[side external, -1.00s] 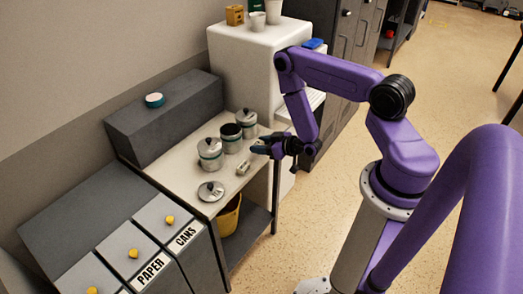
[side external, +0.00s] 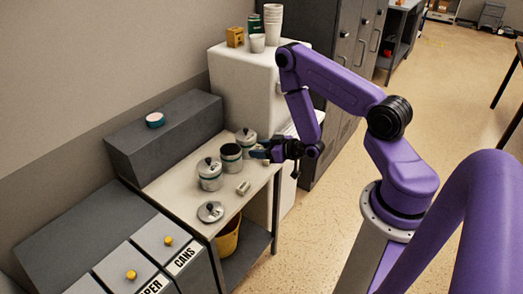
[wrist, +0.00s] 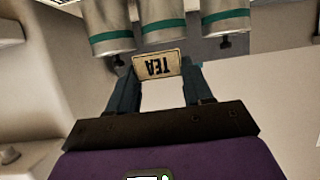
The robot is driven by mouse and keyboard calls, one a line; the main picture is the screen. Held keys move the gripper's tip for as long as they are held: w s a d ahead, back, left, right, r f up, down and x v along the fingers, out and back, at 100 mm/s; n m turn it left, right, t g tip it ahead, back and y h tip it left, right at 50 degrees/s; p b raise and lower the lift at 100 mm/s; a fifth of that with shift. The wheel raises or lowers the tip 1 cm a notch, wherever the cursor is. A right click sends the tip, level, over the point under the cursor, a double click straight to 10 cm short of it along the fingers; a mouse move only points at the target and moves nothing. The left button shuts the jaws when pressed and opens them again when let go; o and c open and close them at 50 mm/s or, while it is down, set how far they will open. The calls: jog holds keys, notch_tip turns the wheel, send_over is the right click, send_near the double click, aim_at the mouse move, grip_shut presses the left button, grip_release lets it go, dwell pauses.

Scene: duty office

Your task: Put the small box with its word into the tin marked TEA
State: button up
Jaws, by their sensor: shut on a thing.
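The small box (wrist: 159,66), pale with the word TEA upside down in the picture, sits between the fingers of my gripper (wrist: 156,85). In the side view my gripper (side external: 262,153) is above the table's right side, beside the tins; the box cannot be made out there. Three silver tins with green bands stand in a row: a near lidded tin (side external: 209,178), a middle open tin (side external: 231,160) and a far lidded tin (side external: 246,142). The wrist view also shows the middle tin (wrist: 162,27). No marking on the tins is readable.
A loose lid (side external: 211,212) and a small pale object (side external: 243,187) lie on the table (side external: 262,176) in front of the tins. A grey block (side external: 165,135) stands behind. A white cabinet (side external: 240,80) with cups stands at the far end. A yellow bin (side external: 228,240) is below.

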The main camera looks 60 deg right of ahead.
jog(key=w+r, duration=0.8)
jog(key=w, duration=0.2)
jog(key=shift+w+f, duration=0.2)
jog(key=shift+f, duration=2.6)
jog(key=o, duration=1.1)
jog(key=v, duration=1.2)
